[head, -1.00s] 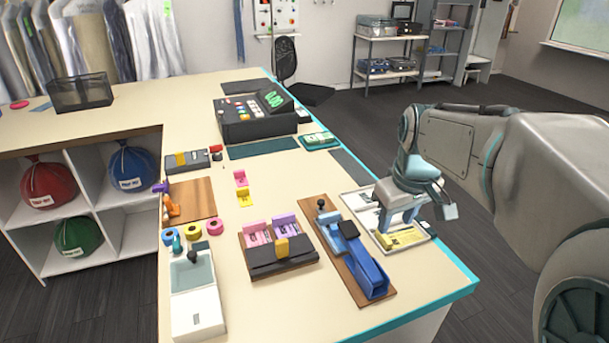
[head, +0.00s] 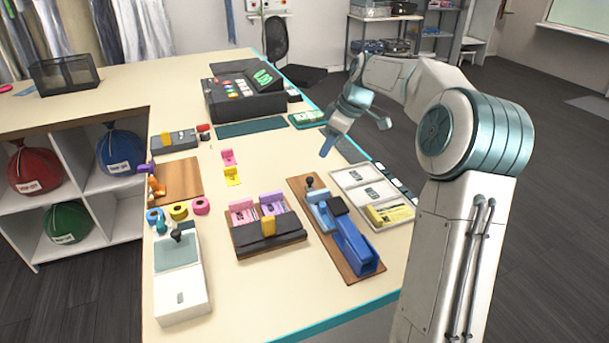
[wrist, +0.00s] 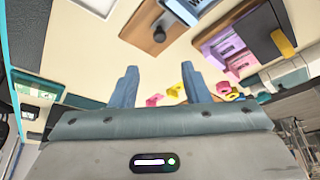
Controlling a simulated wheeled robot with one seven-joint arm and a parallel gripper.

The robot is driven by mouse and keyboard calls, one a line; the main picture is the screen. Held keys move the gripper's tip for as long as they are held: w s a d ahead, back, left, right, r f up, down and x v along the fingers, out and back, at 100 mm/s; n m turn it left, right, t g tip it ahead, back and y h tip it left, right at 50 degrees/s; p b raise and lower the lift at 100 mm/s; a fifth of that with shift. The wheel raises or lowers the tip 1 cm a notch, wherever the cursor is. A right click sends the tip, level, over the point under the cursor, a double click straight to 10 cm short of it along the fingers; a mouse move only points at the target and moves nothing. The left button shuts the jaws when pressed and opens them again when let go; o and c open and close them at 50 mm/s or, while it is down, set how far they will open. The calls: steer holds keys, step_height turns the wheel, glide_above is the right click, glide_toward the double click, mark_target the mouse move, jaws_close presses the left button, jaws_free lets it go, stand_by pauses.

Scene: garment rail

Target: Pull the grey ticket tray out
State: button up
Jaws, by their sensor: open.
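A light grey tray (head: 345,178) with several compartments and a yellow ticket (head: 391,214) lies near the counter's right edge in the head view; I take it for the ticket tray. A corner of what looks like it shows at the top of the wrist view (wrist: 97,6). My gripper (head: 327,149) is above the counter, behind and left of that tray, pointing down. In the wrist view my gripper (wrist: 160,78) has its two fingers apart with nothing between them. It touches no tray.
A wooden board with a blue press (head: 355,247) lies left of the tray. A dark holder (head: 275,246) with pink and purple pads stands further left. A black register (head: 240,100) stands at the back.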

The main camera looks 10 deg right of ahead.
mark_target(310, 178)
steer(key=p+x, duration=0.1)
steer(key=x, duration=1.1)
steer(key=shift+s+f, duration=0.1)
steer(key=shift+f, duration=0.1)
steer(key=shift+d, duration=0.1)
jaws_close()
